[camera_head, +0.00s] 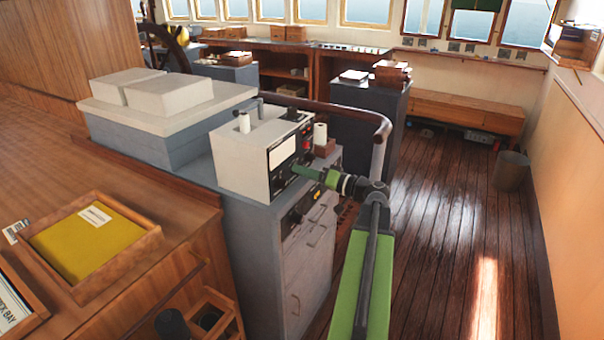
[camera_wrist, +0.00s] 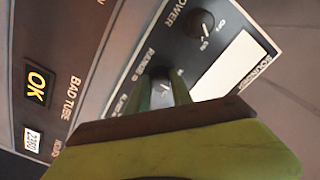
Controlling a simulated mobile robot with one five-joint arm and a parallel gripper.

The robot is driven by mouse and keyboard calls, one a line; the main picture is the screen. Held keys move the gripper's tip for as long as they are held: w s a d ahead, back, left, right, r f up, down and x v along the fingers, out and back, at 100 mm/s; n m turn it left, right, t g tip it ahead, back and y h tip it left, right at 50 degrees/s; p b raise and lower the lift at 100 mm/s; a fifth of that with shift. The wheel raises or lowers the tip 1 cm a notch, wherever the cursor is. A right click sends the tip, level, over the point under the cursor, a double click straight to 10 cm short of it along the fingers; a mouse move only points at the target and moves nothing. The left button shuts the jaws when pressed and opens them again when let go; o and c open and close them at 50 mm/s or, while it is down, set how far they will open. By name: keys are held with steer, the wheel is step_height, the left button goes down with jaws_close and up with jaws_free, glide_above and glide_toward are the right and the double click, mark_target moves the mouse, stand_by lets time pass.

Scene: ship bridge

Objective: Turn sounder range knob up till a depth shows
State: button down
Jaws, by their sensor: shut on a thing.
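The sounder is a white box (camera_head: 243,165) with a black front panel, on a grey cabinet. Its pale screen (camera_head: 282,151) shows no readable figure in the head view. In the wrist view, the visible part of a pale panel (camera_wrist: 228,66) beside the "SOUNDER" lettering is blank. The dark range knob (camera_wrist: 160,74) sits by the "RANGE" label, partly hidden by my fingers. My gripper (camera_wrist: 161,93) is shut on this knob, one finger on each side. In the head view my green gripper (camera_head: 297,169) reaches the panel from the right.
A second dark knob (camera_wrist: 201,24), labelled "POWER", is close beside the range knob. A yellow "OK" plate (camera_wrist: 37,86) and a "BAD TUBE" label are to the left. A brown rail (camera_head: 335,108) curves behind the box. The wooden floor (camera_head: 450,200) on the right is clear.

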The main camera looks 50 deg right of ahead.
stand_by(0.5)
steer(key=c, duration=1.1)
jaws_free()
steer(key=shift+s, duration=0.15)
steer(key=v, duration=1.7)
steer(key=shift+s, duration=0.15)
steer(key=shift+f, duration=0.1)
